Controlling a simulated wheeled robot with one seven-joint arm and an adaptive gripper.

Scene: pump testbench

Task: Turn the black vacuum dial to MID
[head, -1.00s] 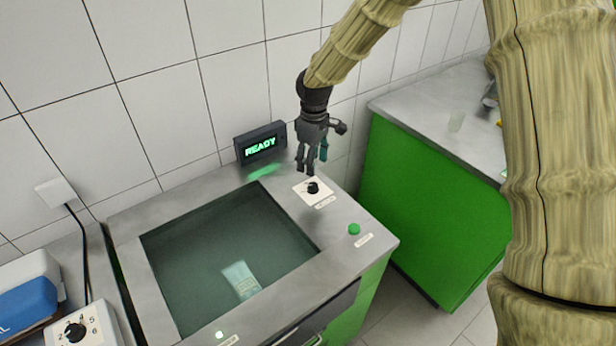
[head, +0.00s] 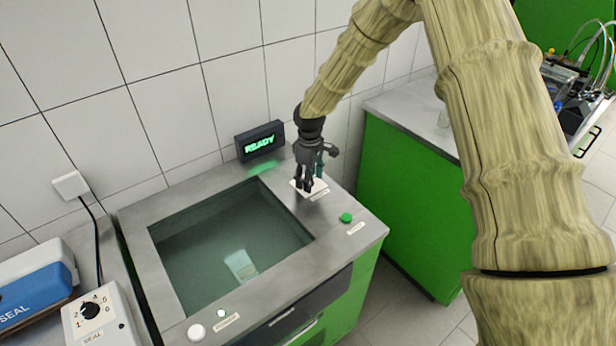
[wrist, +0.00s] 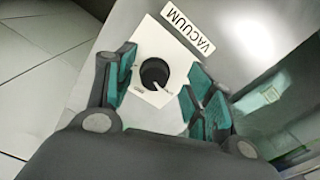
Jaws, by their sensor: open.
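The black vacuum dial (wrist: 154,74) sits on a white square plate (wrist: 150,42) in the wrist view, beside a label reading VACUUM (wrist: 188,27). A pale pointer mark shows on the dial; the small lettering on the plate is too blurred to read. My gripper (wrist: 160,85) is open, with one teal-padded finger on each side of the dial and gaps between. In the head view my gripper (head: 305,186) is over the plate (head: 318,190) and hides the dial. I cannot tell whether the fingers touch the plate.
A display reading READY (head: 260,142) stands behind the glass-topped basin (head: 230,245). A green button (head: 346,217) is right of the plate. Another black dial (head: 90,310), numbered and marked SEAL, is at lower left. A green cabinet (head: 400,200) stands right.

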